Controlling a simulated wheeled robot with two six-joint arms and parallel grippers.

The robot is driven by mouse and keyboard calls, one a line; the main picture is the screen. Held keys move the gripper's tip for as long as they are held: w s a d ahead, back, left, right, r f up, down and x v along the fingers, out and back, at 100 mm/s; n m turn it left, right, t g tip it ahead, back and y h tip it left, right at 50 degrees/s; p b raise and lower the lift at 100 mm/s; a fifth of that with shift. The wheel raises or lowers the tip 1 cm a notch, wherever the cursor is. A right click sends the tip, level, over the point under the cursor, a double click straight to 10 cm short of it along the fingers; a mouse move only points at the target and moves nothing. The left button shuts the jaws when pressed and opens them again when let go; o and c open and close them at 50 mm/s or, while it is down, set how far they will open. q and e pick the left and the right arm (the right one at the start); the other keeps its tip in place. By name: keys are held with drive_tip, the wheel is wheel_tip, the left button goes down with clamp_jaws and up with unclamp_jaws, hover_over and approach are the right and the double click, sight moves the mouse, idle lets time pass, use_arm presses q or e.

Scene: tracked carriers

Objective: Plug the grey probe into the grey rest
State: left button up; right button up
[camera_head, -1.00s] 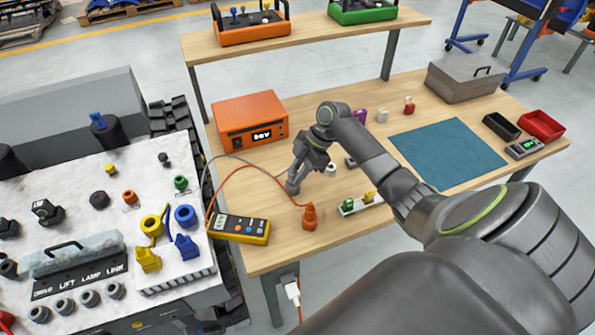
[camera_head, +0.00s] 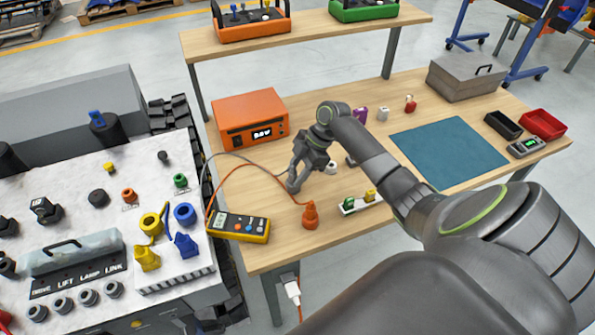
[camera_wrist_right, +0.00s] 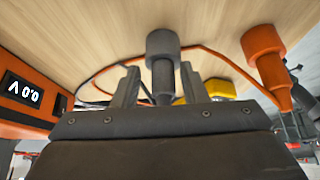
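The grey probe (camera_wrist_right: 163,75) stands upright in the right wrist view, its narrow part between my fingers. Its wide grey lower part (camera_wrist_right: 163,43), which looks like the grey rest, meets the wooden table. I cannot tell how deep the probe sits in it. In the head view the grey piece (camera_head: 292,184) shows low beside my fingers, partly hidden. My right gripper (camera_wrist_right: 157,85) has a finger on each side of the probe, with narrow gaps visible, so it looks open around it. It also shows in the head view (camera_head: 300,168). My left gripper is out of view.
An orange probe (camera_head: 310,214) stands upright nearby; a yellow-black meter (camera_head: 240,227) lies left, with cables across the table. An orange box with a display (camera_head: 250,118) stands behind. A small strip with coloured parts (camera_head: 360,202) lies right. A blue mat (camera_head: 448,152) is clear.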

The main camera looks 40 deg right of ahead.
drive_tip(key=shift+s+f, duration=0.15)
drive_tip(key=shift+s, duration=0.15)
drive_tip(key=b+v, duration=0.2)
drive_tip(key=v, duration=1.5)
drive_tip(key=shift+w, duration=0.1)
